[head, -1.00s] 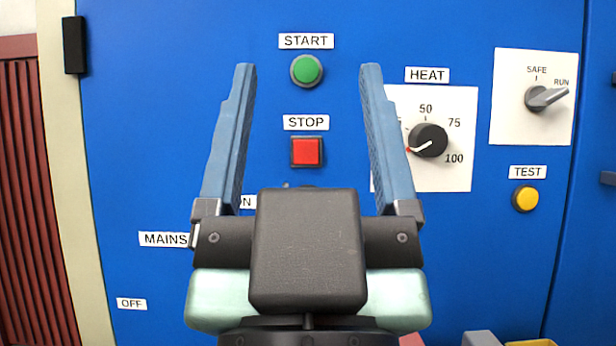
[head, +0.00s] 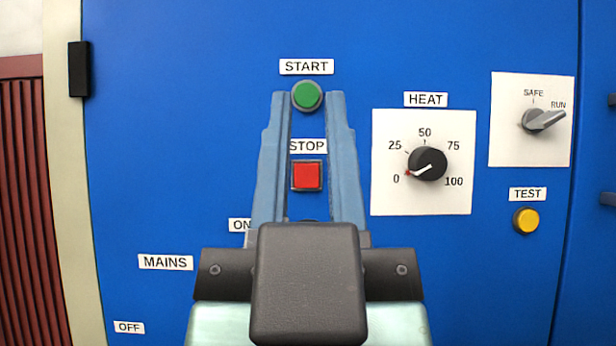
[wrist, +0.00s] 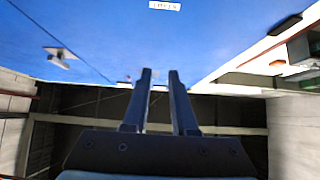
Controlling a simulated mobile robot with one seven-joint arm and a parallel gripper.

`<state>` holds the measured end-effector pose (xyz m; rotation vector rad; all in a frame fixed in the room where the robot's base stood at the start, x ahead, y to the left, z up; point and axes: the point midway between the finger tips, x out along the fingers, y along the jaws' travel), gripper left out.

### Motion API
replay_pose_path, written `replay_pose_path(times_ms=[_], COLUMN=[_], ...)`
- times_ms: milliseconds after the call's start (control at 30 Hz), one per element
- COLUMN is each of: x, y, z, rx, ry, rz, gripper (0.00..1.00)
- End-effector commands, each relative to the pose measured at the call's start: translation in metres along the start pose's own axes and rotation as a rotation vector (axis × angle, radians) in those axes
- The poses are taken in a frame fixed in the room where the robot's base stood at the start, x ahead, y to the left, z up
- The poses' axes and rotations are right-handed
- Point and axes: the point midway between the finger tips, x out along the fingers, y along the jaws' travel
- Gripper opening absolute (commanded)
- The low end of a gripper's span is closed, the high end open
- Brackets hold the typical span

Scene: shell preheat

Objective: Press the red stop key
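The red stop key (head: 306,176) is a square red button in a dark frame on the blue panel, under the STOP label (head: 308,146). In the head view it shows between the two blue fingers of my gripper (head: 308,97), whose tips overlap the picture near the green button. The fingers are partly closed, with a clear gap and nothing held between them. The gap also shows at my gripper in the wrist view (wrist: 160,73). The red key is not identifiable in the wrist view. I cannot tell how far the tips are from the panel.
The green start button (head: 307,96) is above the red key. To the right are the heat knob (head: 428,165) pointing near 0, the yellow test button (head: 526,221) and the selector switch (head: 543,120) turned to RUN. The MAINS label (head: 165,262) is lower left, its switch mostly hidden.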

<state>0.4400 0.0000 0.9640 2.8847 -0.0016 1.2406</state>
Motion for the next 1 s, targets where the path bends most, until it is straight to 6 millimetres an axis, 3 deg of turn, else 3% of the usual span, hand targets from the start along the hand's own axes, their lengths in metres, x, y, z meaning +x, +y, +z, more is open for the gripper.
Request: replay_pose_path(times_ms=[33, 133, 1000], x=[0.0000, 0.0000, 0.0000], y=[0.0000, 0.0000, 0.0000], z=[0.0001, 0.0001, 0.0000], rx=[0.000, 0.000, 0.000], ry=[0.000, 0.000, 0.000], rz=[0.000, 0.000, 0.000], gripper=[0.15, 0.00, 0.00])
